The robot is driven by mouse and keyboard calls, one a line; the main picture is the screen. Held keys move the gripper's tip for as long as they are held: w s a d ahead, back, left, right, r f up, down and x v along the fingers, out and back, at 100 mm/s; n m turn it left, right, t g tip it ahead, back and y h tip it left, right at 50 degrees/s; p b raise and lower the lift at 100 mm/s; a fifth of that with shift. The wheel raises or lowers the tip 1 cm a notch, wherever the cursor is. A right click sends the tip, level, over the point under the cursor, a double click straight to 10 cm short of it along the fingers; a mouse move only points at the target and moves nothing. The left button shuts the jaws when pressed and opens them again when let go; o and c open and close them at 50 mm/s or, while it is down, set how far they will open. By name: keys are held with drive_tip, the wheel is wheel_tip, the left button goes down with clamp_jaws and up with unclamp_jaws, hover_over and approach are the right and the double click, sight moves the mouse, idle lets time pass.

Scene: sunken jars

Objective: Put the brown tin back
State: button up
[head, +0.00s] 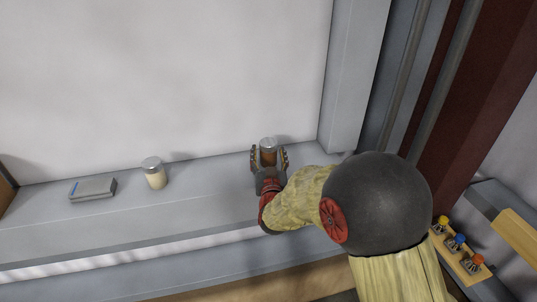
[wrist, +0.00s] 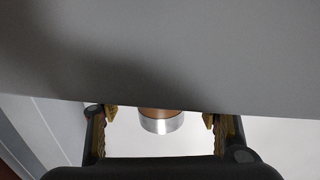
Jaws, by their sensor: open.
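The brown tin (head: 268,157) has a silver lid and stands upright at the grey ledge, close to the white back wall. My gripper (head: 269,158) is open, with one finger on each side of the tin. In the wrist view the tin (wrist: 158,124) shows between the two fingertips (wrist: 160,117), with a visible gap on both sides. There its lid points down in the picture and the far end of its body is cut off by a grey surface. I cannot tell whether the tin's base is sunk into the ledge.
A cream jar with a silver lid (head: 154,174) and a flat grey box (head: 93,188) stand on the ledge (head: 210,185) to the left. A grey upright (head: 352,75) rises at right. A wooden rack (head: 463,264) with yellow, blue and orange tops is at lower right.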

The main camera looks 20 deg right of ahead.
drive_tip(key=shift+r, duration=0.15)
drive_tip(key=shift+s+a, duration=0.1)
drive_tip(key=shift+s, duration=0.15)
drive_tip(key=s+a+r+n+g+y, duration=0.1)
drive_tip(key=s+a+r+g+y, duration=0.15)
drive_tip(key=s, duration=0.75)
drive_tip(key=s+a+r+n+g+y, duration=0.1)
drive_tip(key=s+a+g+y, duration=0.15)
drive_tip(key=s, duration=0.75)
drive_tip(key=s+d+g, duration=0.2)
drive_tip(key=s+g, duration=0.1)
drive_tip(key=s, duration=0.7)
drive_tip(key=s+d+g+h, duration=0.1)
drive_tip(key=s+d+g, duration=0.2)
drive_tip(key=s, duration=0.7)
drive_tip(key=shift+s+g+h+b, duration=0.2)
drive_tip(key=shift+g+h+b, duration=0.1)
drive_tip(key=shift+g, duration=0.2)
drive_tip(key=shift+d+f, duration=0.1)
wheel_tip(320, 180, down, 14)
drive_tip(key=b, duration=1.3)
drive_tip(key=shift+r+b, duration=0.2)
drive_tip(key=shift+b, duration=0.15)
